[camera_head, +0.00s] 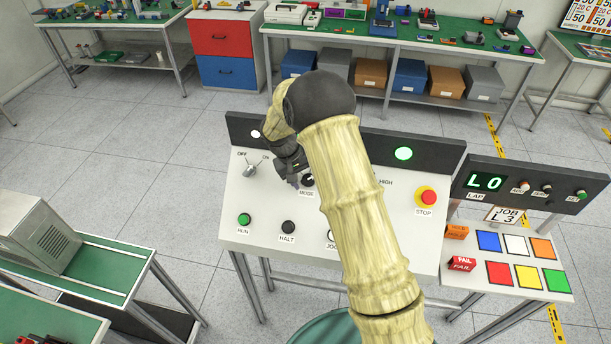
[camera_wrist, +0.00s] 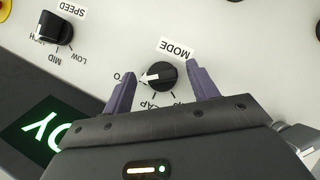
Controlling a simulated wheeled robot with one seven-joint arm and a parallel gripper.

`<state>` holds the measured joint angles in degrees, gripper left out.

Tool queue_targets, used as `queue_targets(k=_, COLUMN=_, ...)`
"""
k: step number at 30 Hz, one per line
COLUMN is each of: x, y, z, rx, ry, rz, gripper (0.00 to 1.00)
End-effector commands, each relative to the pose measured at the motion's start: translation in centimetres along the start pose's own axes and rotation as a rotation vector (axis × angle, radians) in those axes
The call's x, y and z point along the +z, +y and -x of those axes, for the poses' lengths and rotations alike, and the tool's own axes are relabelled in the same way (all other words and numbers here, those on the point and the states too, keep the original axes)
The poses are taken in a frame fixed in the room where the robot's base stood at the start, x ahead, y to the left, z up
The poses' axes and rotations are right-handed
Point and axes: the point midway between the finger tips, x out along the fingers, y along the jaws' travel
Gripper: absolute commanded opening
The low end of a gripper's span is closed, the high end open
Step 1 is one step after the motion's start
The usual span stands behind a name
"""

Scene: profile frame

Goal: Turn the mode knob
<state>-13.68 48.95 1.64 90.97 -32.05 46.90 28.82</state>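The mode knob (camera_wrist: 163,76) is a round black dial with a white pointer, beside the MODE label (camera_wrist: 176,48) on the light panel. In the wrist view its pointer aims left, toward a mark partly hidden by a finger. Another mark below reads like "LAP"; a further one is mostly covered. My gripper (camera_wrist: 161,69) is open, its two purple fingers on either side of the knob with visible gaps. In the head view my gripper (camera_head: 292,177) is low over the panel at the MODE label, and my arm hides part of that area.
The console (camera_head: 270,220) also carries an OFF/ON switch (camera_head: 251,170), a green RUN button (camera_head: 244,219), a black HALT button (camera_head: 288,227) and a red STOP button (camera_head: 428,197). The speed knob (camera_wrist: 54,28) is left in the wrist view. A dark raised strip (camera_wrist: 30,100) borders the panel.

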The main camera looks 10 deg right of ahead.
Motion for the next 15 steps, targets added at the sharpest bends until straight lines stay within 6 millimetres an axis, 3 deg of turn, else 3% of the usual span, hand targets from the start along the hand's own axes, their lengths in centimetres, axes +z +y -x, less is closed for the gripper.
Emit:
queue_targets(k=1, x=-0.01, y=0.01, z=0.02, rx=0.000, ry=0.000, rz=0.000, gripper=0.48)
queue_targets(k=6, x=-0.01, y=0.01, z=0.04, rx=0.000, ry=0.000, rz=0.000, gripper=0.15)
queue_targets(k=15, x=-0.02, y=-0.04, z=0.01, rx=0.011, ry=0.000, rz=0.016, gripper=0.15)
